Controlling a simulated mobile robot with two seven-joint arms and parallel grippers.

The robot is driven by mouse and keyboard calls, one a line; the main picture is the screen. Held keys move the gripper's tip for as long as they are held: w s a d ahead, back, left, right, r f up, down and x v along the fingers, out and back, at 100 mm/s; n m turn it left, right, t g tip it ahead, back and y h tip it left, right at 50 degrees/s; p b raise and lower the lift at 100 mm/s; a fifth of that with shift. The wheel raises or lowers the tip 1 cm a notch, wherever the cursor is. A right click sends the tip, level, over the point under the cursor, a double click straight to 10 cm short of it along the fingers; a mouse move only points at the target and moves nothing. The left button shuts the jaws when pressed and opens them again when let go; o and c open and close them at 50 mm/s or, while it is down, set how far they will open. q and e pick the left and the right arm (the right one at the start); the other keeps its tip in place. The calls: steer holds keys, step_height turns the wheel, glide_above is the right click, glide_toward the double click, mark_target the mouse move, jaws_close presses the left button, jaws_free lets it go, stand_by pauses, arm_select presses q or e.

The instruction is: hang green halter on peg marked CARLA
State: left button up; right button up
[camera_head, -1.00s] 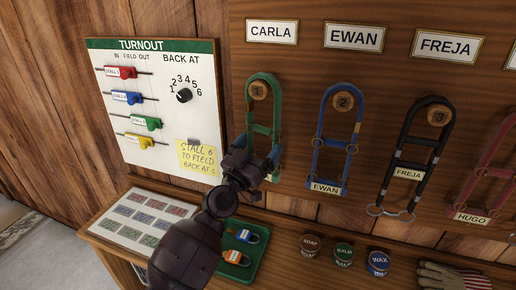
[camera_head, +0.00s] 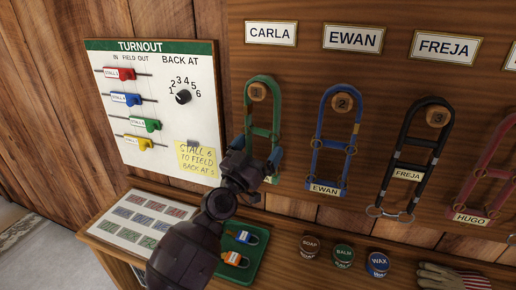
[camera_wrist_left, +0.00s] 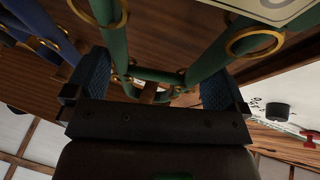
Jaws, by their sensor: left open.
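The green halter (camera_head: 263,131) hangs by its top loop on the peg (camera_head: 258,92) numbered 1, below the CARLA sign (camera_head: 271,33). My left gripper (camera_head: 258,160) is at the halter's lower part and partly hides it. In the left wrist view the open jaws (camera_wrist_left: 155,90) stand wide apart, with the green straps (camera_wrist_left: 150,73) and brass rings between and just beyond them. I cannot tell whether a finger touches the halter. My right gripper is not in view.
A blue halter (camera_head: 333,140) on peg 2 and a black halter (camera_head: 413,155) hang to the right. A turnout board (camera_head: 140,100) is on the left. Below, a shelf holds a green tray (camera_head: 248,262) with padlocks and several tins (camera_head: 344,254).

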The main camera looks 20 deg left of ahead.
arm_select(q)
steer(key=b+v, duration=0.1)
steer(key=v, duration=0.9)
steer(key=shift+s+b, duration=0.3)
steer(key=shift+s, duration=0.05)
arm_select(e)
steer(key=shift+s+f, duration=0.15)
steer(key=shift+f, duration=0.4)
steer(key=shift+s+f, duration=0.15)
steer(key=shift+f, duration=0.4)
arm_select(q)
steer(key=s+a+f+n+g+y, duration=0.1)
steer(key=s+a+f+g+y, duration=0.15)
steer(key=f, duration=0.75)
steer(key=s+a+f+g+y, duration=0.15)
steer(key=s+f+g, duration=0.25)
steer(key=f, duration=0.6)
steer(key=s+a+f+g+y, duration=0.1)
steer(key=s+a+f+g, duration=0.1)
steer(key=s+f, duration=0.3)
steer(key=s+a+f+n+g+y, duration=0.1)
steer(key=s+f+g, duration=0.1)
steer(key=s+f, duration=0.4)
steer(key=s, duration=0.4)
steer(key=shift+s+a+y, duration=0.3)
steer(key=shift+a+y, duration=0.05)
steer(key=shift+y, duration=0.05)
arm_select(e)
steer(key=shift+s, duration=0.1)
